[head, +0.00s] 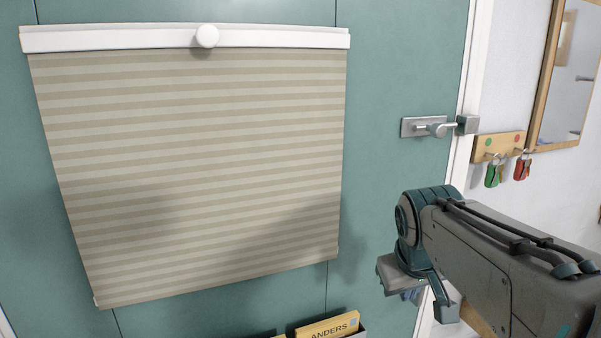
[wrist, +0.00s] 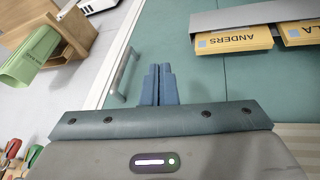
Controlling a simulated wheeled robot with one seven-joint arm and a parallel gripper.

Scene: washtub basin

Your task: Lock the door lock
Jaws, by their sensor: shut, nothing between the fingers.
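The door lock (head: 425,127) is a grey metal slide bolt on the teal door, near its right edge in the head view. Its rod and knob (head: 440,129) point right toward a square metal catch (head: 467,124) at the white frame. I cannot tell whether the rod is inside the catch. My gripper (head: 411,296) is well below the lock, pointing down, with its fingers partly hidden by my arm. In the wrist view its two blue fingers (wrist: 158,84) are together with nothing between them. The lock is not seen there.
A striped blind (head: 200,170) covers the door's left part. Key hooks (head: 499,145) and a wood-framed mirror (head: 567,75) are on the right wall. A long metal handle (wrist: 125,73) is near the fingers. A grey holder (wrist: 255,16) with yellow name cards is on the door.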

